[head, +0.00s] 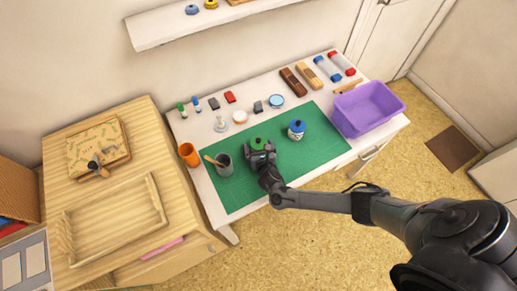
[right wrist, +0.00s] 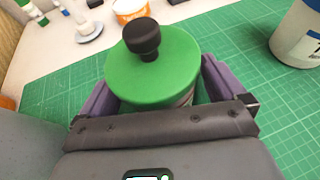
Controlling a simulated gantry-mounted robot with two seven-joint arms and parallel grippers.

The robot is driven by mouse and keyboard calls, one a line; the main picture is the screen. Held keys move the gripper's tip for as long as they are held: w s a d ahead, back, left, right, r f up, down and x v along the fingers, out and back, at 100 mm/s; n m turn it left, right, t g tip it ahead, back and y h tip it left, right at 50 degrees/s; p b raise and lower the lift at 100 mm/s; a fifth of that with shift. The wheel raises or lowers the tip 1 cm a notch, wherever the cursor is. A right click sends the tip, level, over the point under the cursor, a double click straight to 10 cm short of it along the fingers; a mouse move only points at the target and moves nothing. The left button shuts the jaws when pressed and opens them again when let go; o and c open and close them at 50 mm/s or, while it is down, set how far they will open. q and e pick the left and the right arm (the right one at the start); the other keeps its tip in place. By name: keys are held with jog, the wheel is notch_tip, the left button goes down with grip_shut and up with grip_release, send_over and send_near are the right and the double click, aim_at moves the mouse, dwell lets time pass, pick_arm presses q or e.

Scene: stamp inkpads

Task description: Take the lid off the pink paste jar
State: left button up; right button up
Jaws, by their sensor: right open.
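A round green lid with a black knob (right wrist: 150,75) sits on a jar in the right wrist view; it also shows in the head view (head: 258,143) on the green mat. The jar body below it is mostly hidden, so I cannot tell whether its paste is pink. My right gripper (head: 262,151) is open, with its purple-padded fingers on either side of this jar, below the lid's top. I cannot tell whether the pads touch it. A white jar with a blue lid (head: 296,129) stands to the right. My left gripper is not in view.
The green cutting mat (head: 310,150) has free room at the right. A grey cup with a stick (head: 223,166) and an orange cup (head: 188,154) stand to the left. Small stamps and inkpads line the back of the table. A purple bin (head: 367,108) stands at the right.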

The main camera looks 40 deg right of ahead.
jog(key=c, duration=1.6)
jog(key=shift+r, duration=0.2)
